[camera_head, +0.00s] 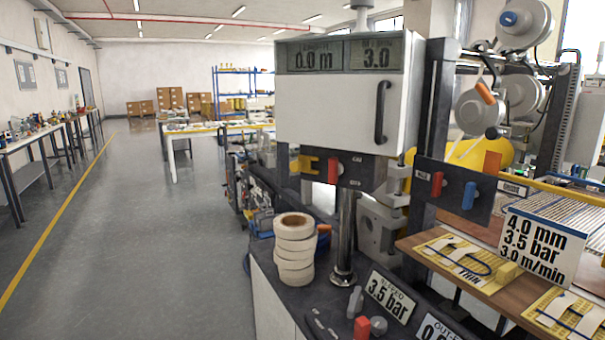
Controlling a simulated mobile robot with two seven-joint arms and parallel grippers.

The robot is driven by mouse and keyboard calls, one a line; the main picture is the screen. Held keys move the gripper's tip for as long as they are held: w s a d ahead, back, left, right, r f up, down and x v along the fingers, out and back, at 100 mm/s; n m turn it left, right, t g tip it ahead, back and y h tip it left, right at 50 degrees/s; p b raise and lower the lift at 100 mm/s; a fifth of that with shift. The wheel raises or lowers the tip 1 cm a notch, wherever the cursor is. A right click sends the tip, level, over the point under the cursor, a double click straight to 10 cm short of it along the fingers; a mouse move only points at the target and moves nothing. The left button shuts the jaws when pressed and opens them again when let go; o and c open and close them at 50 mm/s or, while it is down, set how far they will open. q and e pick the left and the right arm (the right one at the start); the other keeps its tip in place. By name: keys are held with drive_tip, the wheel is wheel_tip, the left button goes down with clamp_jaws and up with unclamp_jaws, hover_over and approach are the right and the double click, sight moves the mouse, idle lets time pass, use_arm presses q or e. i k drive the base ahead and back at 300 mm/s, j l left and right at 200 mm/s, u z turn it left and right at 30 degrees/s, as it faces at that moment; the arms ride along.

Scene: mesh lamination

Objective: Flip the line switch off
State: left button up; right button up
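Neither of my grippers is in view. A red switch (333,170) sits on a dark panel under a white box, with small labels beside it that are hard to read. A second dark panel (452,190) to the right bears a red lever (437,184) and a blue lever (469,195). A red knob (362,327) stands at the bottom edge beside a grey knob (378,326). I cannot tell from the labels which of these is the line switch.
The white box (335,110) has a dark handle and a display reading 0.0 m and 3.0. A stack of tape rolls (294,252) stands on the dark bench. A card (541,246) reads 4.0 mm, 3.5 bar, 3.0 m/min. The floor (130,230) at left is clear.

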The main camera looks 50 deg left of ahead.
sight(335, 168)
drive_tip(key=u, duration=1.35)
